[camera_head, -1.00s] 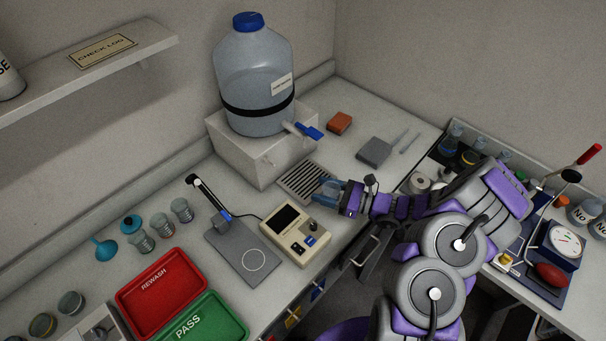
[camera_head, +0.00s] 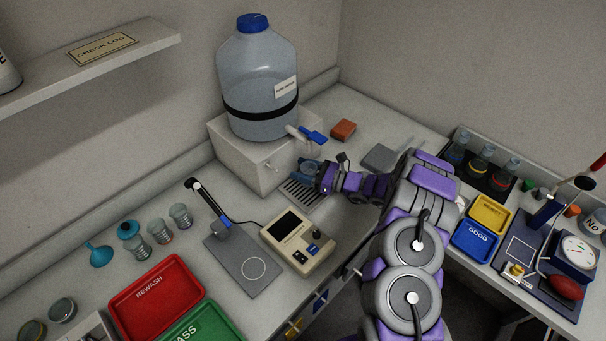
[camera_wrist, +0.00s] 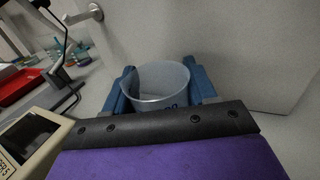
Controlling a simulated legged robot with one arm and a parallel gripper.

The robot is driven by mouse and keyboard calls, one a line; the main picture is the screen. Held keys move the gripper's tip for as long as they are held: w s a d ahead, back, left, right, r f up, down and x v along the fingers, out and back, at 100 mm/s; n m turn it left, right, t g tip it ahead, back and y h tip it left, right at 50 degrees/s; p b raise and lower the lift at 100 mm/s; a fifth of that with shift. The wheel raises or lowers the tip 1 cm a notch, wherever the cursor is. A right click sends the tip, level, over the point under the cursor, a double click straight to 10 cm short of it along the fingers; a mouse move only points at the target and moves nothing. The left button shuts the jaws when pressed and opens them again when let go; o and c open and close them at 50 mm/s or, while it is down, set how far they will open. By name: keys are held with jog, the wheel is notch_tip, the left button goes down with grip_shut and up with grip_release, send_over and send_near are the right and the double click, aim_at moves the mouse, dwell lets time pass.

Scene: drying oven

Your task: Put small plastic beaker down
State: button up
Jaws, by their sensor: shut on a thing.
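The small plastic beaker (camera_wrist: 160,84) is clear and open-topped, and stands roughly upright between the blue fingers of my gripper (camera_wrist: 162,92) in the wrist view. My gripper is shut on it. In the head view my gripper (camera_head: 307,172) is over the far end of a slotted grey drain grate (camera_head: 303,194), beside the white block under the big carboy. The fingers and wrist largely hide the beaker there. I cannot tell whether the beaker's base touches anything.
The carboy (camera_head: 258,85) with a blue-handled tap (camera_head: 312,135) stands on a white block (camera_head: 240,153) close by. A beige meter (camera_head: 297,240) sits in front of the grate. An orange sponge (camera_head: 343,130) and grey pad (camera_head: 379,157) lie behind. Red REWASH tray (camera_head: 157,297) is at left.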

jog(key=shift+f, duration=0.75)
jog(key=o, duration=1.1)
jog(key=shift+r, duration=0.1)
